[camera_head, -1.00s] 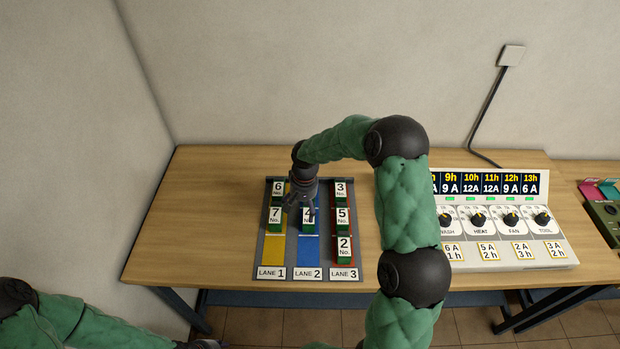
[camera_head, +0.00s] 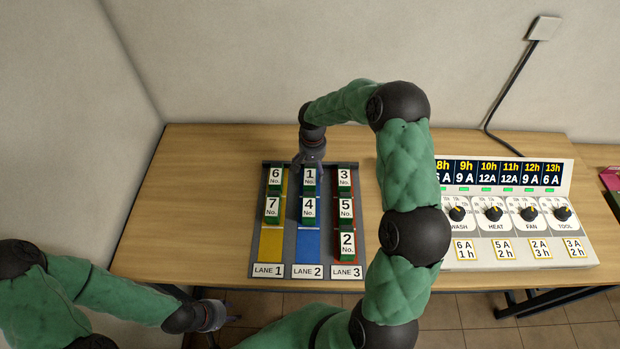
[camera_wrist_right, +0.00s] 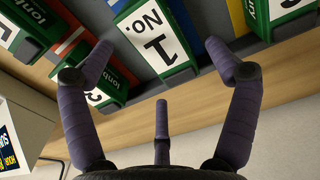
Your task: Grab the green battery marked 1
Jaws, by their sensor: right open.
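The green battery marked 1 (camera_head: 309,179) stands at the back of the blue middle lane of the rack (camera_head: 284,243). In the right wrist view its white label with "No. 1" (camera_wrist_right: 155,42) faces the camera. My right gripper (camera_head: 309,165) is just behind and above it. In the right wrist view the open fingers (camera_wrist_right: 160,68) sit around the label's near end, one on each side, with a third finger below. I cannot tell whether they touch it. My left gripper (camera_head: 222,316) hangs low in front of the table's left front edge, its fingers apart and empty.
Battery 4 (camera_head: 308,209) stands in front of battery 1. Batteries 6 (camera_head: 275,179) and 7 (camera_head: 272,209) stand in the left lane; 3 (camera_head: 345,180), 5 (camera_head: 347,213) and 2 (camera_head: 347,244) in the right. A control panel (camera_head: 510,215) stands at right. The table's left side is clear.

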